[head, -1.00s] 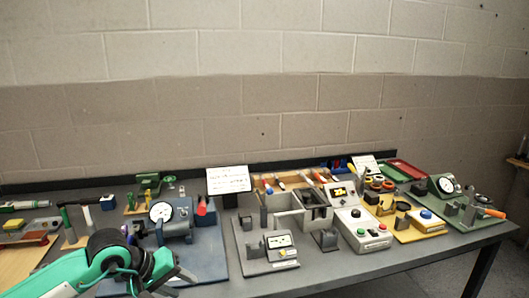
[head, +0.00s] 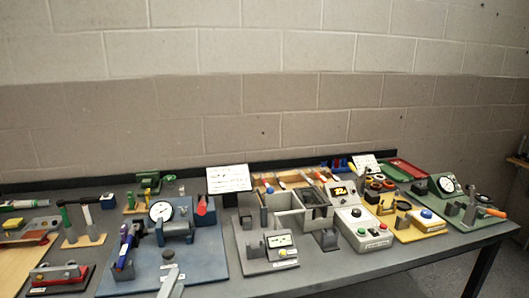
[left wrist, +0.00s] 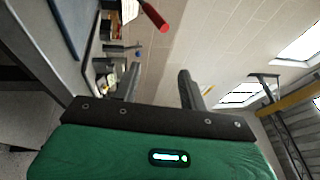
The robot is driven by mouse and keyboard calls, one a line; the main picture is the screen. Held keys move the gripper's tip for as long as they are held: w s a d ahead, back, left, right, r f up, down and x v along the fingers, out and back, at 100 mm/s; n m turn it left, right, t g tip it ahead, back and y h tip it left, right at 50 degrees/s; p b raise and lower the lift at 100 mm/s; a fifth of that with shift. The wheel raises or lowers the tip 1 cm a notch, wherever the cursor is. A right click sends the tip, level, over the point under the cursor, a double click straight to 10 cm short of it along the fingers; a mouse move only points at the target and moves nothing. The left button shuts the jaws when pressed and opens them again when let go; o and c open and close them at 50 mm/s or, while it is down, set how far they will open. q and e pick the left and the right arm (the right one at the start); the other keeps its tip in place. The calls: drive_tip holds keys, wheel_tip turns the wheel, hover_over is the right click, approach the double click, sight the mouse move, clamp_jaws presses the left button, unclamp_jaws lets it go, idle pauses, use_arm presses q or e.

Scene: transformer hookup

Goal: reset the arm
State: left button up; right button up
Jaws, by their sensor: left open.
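My left gripper (head: 172,283) shows only as grey finger parts at the bottom edge of the head view, in front of the blue board (head: 205,262). The rest of the left arm is out of that view. In the left wrist view the left gripper (left wrist: 160,74) has its green body and two dark fingers spread wide apart, with nothing between them. A red-ended rod (left wrist: 153,15) shows beyond the fingers. My right gripper is not in view.
The bench holds several fixtures. The blue board carries a round gauge (head: 161,211) and a blue-handled tool in a stand (head: 124,254). A red and black fixture (head: 60,277) lies left. Grey boxes (head: 285,222) and a button panel (head: 365,232) stand right of centre.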

use_arm(q)
drive_tip(key=s+a+f+n+g+y, duration=0.2)
drive_tip(key=f+n, duration=0.2)
drive_tip(key=f, duration=0.1)
drive_tip(key=s+a+f+n+g+y, duration=0.1)
drive_tip(key=s+a+f+n+g, duration=0.15)
drive_tip(key=f+n, duration=0.2)
drive_tip(key=s+f+n+g, duration=0.55)
drive_tip(key=s+f, duration=0.25)
drive_tip(key=s, duration=0.2)
drive_tip(key=s+f+n+g, duration=0.4)
drive_tip(key=s+f+g, duration=0.35)
drive_tip(key=s, duration=0.35)
drive_tip(key=s+d+f+p+x, duration=0.1)
drive_tip(key=s+x, duration=0.2)
drive_tip(key=x, duration=1.2)
drive_tip(key=s+d+p+x, duration=0.1)
drive_tip(key=s+x, duration=0.2)
drive_tip(key=x, duration=1.1)
drive_tip(key=s+a+f+g, duration=0.1)
drive_tip(key=s+a+f, duration=0.2)
drive_tip(key=s+f, duration=1.5)
drive_tip(key=shift+s+a+f+h+p, duration=0.2)
drive_tip(key=shift+s+f+h+p, duration=0.1)
drive_tip(key=shift+s+p, duration=0.25)
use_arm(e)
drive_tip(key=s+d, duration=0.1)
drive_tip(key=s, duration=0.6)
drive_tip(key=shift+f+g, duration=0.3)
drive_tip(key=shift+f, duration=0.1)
